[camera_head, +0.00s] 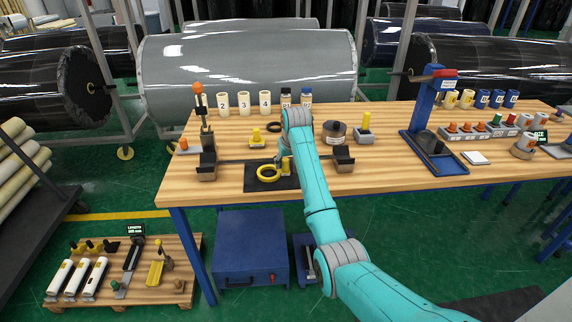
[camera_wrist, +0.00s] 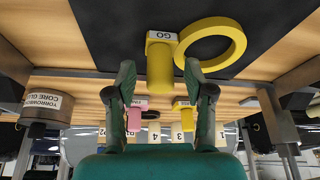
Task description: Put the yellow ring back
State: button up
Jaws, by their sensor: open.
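The yellow ring (camera_head: 262,179) lies on a black mat (camera_head: 252,187) on the wooden bench. In the wrist view the ring (camera_wrist: 238,48) joins a thick yellow grip (camera_wrist: 160,68) with a white "GO" label. My gripper (camera_head: 284,156) is at the ring's right side in the head view, reaching down from above. In the wrist view its two fingers (camera_wrist: 158,76) are spread on either side of the grip, with gaps between. Nothing is clamped. In the head view my arm hides part of the bench near the gripper.
Brackets stand left (camera_head: 207,166) and right (camera_head: 343,158) of the mat. A yellow-handled piece (camera_head: 256,136), a black ring (camera_head: 274,127) and a labelled can (camera_head: 335,132) stand behind. A blue press (camera_head: 425,110) is at right. Bench between the right bracket and press is clear.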

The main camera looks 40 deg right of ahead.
jog(key=v, duration=1.1)
jog(key=shift+f, duration=0.1)
